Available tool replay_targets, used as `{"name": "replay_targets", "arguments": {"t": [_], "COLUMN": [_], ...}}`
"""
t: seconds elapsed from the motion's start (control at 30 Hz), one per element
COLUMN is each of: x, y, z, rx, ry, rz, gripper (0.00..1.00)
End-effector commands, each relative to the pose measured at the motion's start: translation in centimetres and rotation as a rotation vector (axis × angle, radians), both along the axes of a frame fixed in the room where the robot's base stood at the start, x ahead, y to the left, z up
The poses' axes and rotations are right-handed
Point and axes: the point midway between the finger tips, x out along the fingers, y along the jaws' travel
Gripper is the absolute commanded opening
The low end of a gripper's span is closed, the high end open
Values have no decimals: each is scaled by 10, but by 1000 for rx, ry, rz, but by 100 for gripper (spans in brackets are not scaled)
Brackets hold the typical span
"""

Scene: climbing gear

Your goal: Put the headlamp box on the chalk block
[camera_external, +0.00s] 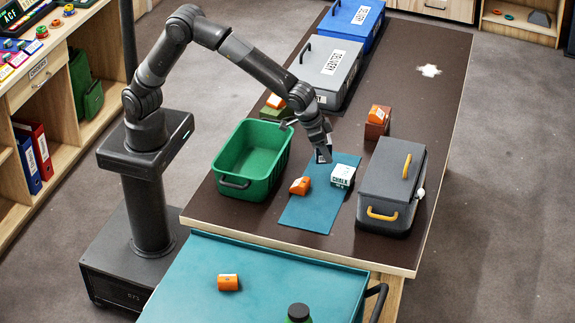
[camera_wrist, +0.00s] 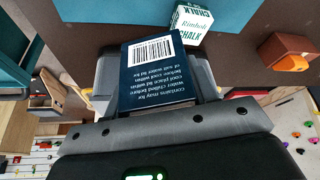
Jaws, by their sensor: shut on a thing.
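My gripper (camera_external: 325,150) points down over the blue mat, just left of and above the chalk block. It is shut on a dark navy box, which I take for the headlamp box; it fills the middle of the wrist view (camera_wrist: 152,75), with a white barcode label and small white print. In the external view the box is small and mostly hidden by my gripper. The white chalk block (camera_external: 342,176), with dark lettering, sits on the mat. It also shows in the wrist view (camera_wrist: 191,24), beyond the box and apart from it.
The blue mat (camera_external: 303,216) also bears an orange piece (camera_external: 300,186). A green open bin (camera_external: 233,176) stands left, a grey lidded case (camera_external: 391,180) right. A brown block (camera_external: 376,130) with an orange piece on top stands behind.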

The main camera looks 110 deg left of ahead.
Motion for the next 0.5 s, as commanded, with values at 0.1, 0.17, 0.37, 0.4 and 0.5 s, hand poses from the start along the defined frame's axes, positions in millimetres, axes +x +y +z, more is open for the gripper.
{"name": "replay_targets", "arguments": {"t": [0.1, 0.17, 0.37, 0.4, 0.5], "x": [14, 21, 40, 43, 46], "y": [26, 38, 72, 76, 83], "z": [-18, -27, -50, -53, -57], "rx": [0, 0, 0, 0, 0], "ry": [2, 1, 0, 0, 0], "rz": [5, 4, 1, 0, -1], "gripper": [27, 27, 27, 27, 27]}}
